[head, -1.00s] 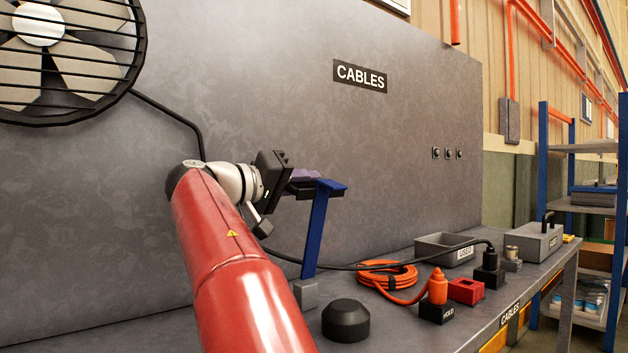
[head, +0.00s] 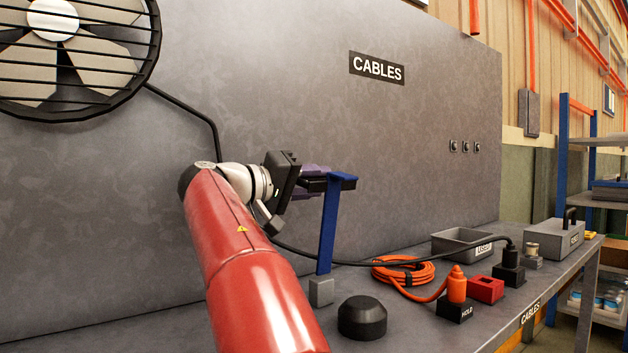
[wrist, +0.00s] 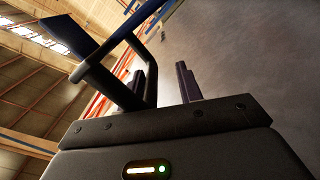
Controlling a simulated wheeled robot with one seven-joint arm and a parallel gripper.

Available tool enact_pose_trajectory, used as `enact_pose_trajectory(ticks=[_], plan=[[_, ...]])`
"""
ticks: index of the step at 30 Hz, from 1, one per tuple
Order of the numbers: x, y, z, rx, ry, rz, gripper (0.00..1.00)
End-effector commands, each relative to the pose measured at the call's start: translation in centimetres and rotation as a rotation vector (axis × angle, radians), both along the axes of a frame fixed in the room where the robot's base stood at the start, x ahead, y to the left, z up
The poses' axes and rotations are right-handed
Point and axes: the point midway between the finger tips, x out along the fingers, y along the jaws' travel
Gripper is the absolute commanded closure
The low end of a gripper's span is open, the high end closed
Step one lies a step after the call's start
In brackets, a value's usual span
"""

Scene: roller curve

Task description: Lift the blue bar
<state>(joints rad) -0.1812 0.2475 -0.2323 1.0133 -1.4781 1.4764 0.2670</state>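The blue bar (head: 328,230) stands nearly upright, leaning slightly, above a small grey block (head: 321,290) on the bench. A short flat blue piece crosses its top. My gripper (head: 318,182) is at the height of that top, just left of and behind it. In the wrist view my gripper (wrist: 168,85) shows two fingers apart, with grey wall visible between them. Blue parts (wrist: 70,38) lie in the upper left of that view, outside the finger gap. I cannot tell whether a finger touches the bar.
A black knob (head: 362,318), an orange cable coil (head: 403,272), an orange plug, a red block (head: 486,289) and a grey bin (head: 462,240) stand on the bench. A black cable runs behind the bar. A grey wall panel (head: 420,130) rises behind, with a fan (head: 75,50) at upper left.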

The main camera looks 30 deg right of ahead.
Motion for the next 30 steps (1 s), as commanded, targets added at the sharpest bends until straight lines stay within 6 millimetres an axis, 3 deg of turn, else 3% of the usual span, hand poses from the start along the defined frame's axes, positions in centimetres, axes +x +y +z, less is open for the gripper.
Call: enact_pose_trajectory(ticks=[11,22,30], plan=[[-0.1,0.5,0.3,-0.002,-0.005,0.003,0.66],[-0.4,6.3,0.2,-0.002,-0.003,0.007,0.66],[-0.7,7.9,0.2,-0.002,-0.003,0.002,0.66]])
